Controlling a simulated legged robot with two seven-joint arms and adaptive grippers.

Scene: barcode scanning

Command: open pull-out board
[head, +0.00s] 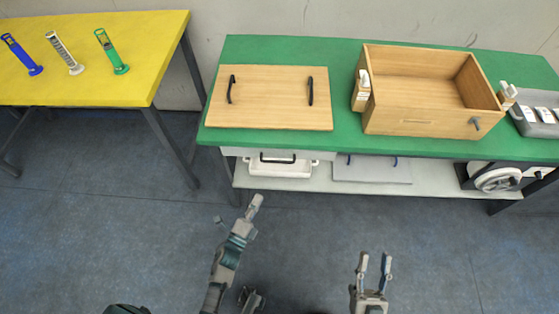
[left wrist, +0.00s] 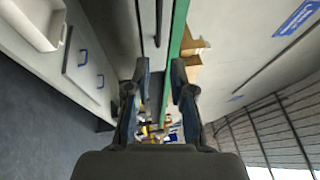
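The pull-out board (head: 240,152) shows as a pale front just under the green tabletop's front edge, with a black handle (head: 278,158). It looks closed. In the left wrist view its pale front (left wrist: 146,25) runs beside the green edge, with the black handle (left wrist: 158,22) beyond my fingers. My left gripper (head: 256,201) is in front of the table, below and left of the handle, and apart from it. In the left wrist view its two fingers (left wrist: 158,78) are spread with nothing held. My right gripper (head: 375,264) is open and empty, lower right, over the floor.
On the green table (head: 345,90) are a wooden board (head: 270,97) with black handles and a wooden box (head: 415,115). The lower shelf (head: 323,185) holds a white tray (head: 280,170) and a grey board (head: 372,172). A yellow table (head: 130,70) stands left. The floor in front is clear.

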